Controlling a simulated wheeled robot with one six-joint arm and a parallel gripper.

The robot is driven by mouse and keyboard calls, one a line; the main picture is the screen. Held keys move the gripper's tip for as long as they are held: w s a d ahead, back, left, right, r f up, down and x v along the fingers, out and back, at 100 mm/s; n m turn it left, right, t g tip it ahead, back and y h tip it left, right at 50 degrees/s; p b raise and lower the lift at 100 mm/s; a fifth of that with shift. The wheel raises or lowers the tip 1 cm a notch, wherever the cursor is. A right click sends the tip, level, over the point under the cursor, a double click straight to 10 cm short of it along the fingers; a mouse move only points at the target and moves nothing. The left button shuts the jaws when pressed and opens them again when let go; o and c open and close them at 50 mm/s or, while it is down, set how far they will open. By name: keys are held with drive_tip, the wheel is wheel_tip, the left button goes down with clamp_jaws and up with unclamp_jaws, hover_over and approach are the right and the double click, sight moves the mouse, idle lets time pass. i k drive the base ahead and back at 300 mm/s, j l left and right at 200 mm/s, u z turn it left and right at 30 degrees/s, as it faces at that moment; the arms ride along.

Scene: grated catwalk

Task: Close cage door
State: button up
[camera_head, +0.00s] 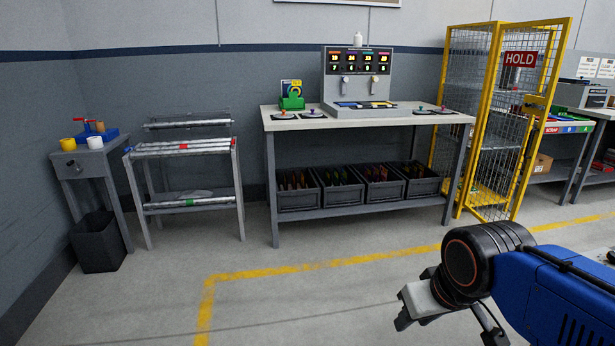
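The yellow-framed wire-mesh cage (463,100) stands at the right, against the back wall. Its mesh door (505,150) has a yellow frame, a red HOLD sign (519,59) near the top and a dark latch (533,104) on its right side. The door appears to stand at an angle to the cage, but I cannot tell exactly how far it is open. My gripper (450,325) is at the lower right, in front of the cage and well apart from the door. Its fingers appear spread, with nothing visible between them.
A grey workbench (290,123) with dark bins (328,196) below stands left of the cage. A shelf with a red label (555,128) lies behind and right. A yellow floor line (290,269) crosses the open floor. A roller rack (188,204) stands farther left.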

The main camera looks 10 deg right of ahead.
sight(520, 59)
drive_tip(key=i+z, duration=0.2)
drive_tip(key=i, duration=0.65)
drive_tip(key=i+j+z, duration=0.2)
drive_tip(key=i, duration=0.6)
drive_tip(key=i+z, duration=0.85)
drive_tip(key=i+j+z, duration=0.3)
drive_tip(key=i+z, duration=0.25)
drive_tip(key=z, duration=0.2)
